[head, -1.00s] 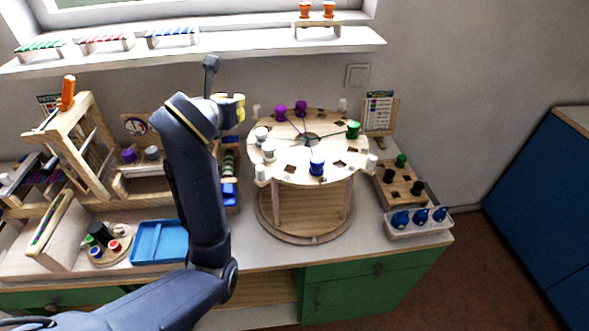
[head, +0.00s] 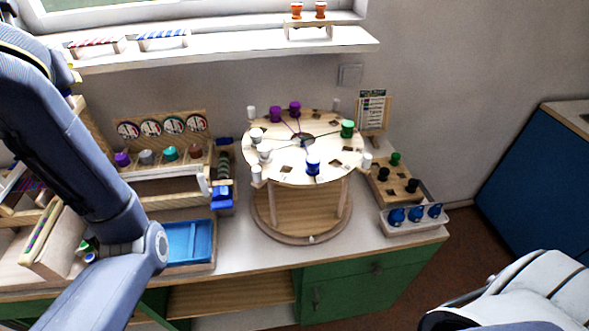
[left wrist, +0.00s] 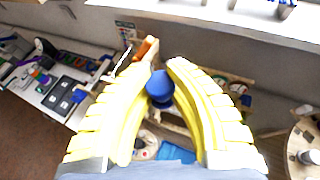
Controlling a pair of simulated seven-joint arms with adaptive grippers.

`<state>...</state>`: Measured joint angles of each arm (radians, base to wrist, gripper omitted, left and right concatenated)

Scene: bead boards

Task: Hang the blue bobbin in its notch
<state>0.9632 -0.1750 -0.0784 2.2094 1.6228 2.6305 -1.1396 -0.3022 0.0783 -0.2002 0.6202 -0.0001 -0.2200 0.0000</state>
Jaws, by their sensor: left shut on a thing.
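In the left wrist view my left gripper (left wrist: 162,72) is shut on a blue bobbin (left wrist: 160,86), held between its two yellow fingers. In the head view that gripper is almost wholly hidden behind my left arm, and the held bobbin does not show. The round wooden board (head: 280,163) stands on the counter, right of my left arm and apart from it. I cannot tell which notch is the blue bobbin's. My right gripper is not in view.
A rack with round labels (head: 155,118) and a blue tray (head: 186,243) stand left of the board. A peg block (head: 397,186) and a white bin of blue things (head: 414,227) stand to its right. A shelf (head: 230,52) runs above.

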